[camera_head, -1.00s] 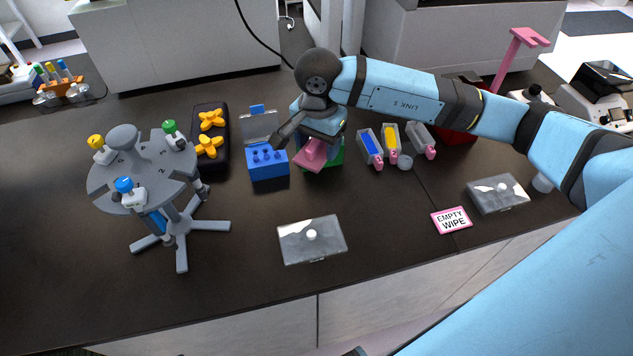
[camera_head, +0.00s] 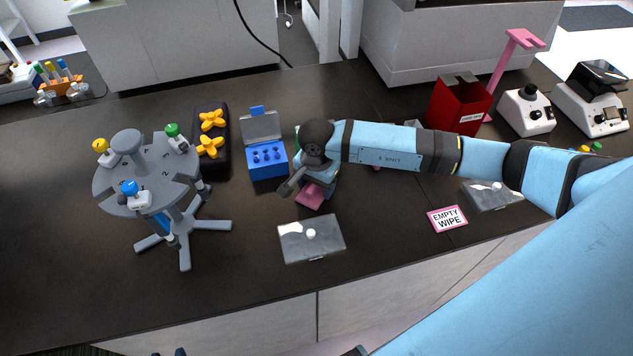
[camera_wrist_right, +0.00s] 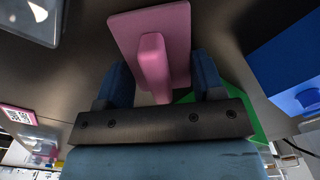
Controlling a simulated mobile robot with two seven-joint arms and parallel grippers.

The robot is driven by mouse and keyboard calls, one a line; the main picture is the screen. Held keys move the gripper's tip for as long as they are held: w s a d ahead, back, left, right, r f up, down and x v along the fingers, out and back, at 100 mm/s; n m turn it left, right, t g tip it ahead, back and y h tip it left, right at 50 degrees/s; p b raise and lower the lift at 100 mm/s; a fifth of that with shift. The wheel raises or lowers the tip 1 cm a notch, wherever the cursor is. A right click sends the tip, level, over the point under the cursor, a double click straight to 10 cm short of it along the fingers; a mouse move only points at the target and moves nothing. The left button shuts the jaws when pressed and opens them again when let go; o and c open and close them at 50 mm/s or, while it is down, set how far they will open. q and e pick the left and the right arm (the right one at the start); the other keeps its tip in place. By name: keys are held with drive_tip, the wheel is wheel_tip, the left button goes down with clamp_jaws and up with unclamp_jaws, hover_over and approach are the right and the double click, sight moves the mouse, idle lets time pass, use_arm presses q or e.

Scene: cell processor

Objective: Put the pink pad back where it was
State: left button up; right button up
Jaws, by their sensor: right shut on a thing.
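My right gripper (camera_head: 306,187) is shut on the pink pad (camera_head: 310,198), behind the clear-lidded case and in front of the blue box. In the right wrist view, my right gripper (camera_wrist_right: 160,78) has its two dark blue fingers on either side of the handle of the pink pad (camera_wrist_right: 122,27). The pad's flat plate sticks out beyond the fingers. I cannot tell how far it is above the table. A green thing (camera_wrist_right: 242,108) shows behind the fingers in the wrist view; my arm mostly hides it in the head view. Only small dark tips, possibly my left gripper, show at the bottom edge.
The open blue box (camera_head: 267,163) stands left of my right gripper. The clear-lidded case (camera_head: 292,250) lies in front. A grey round stand (camera_head: 120,180) is at left, and the "EMPTY WIPE" card (camera_head: 447,218) at right. A red bin (camera_head: 455,105) stands behind my arm.

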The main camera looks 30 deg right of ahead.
drive_tip(key=shift+f, duration=0.1)
drive_tip(key=o, duration=1.4)
drive_tip(key=shift+r, duration=0.35)
wheel_tip(320, 180, up, 12)
drive_tip(key=b, duration=0.2)
drive_tip(key=shift+f, duration=0.2)
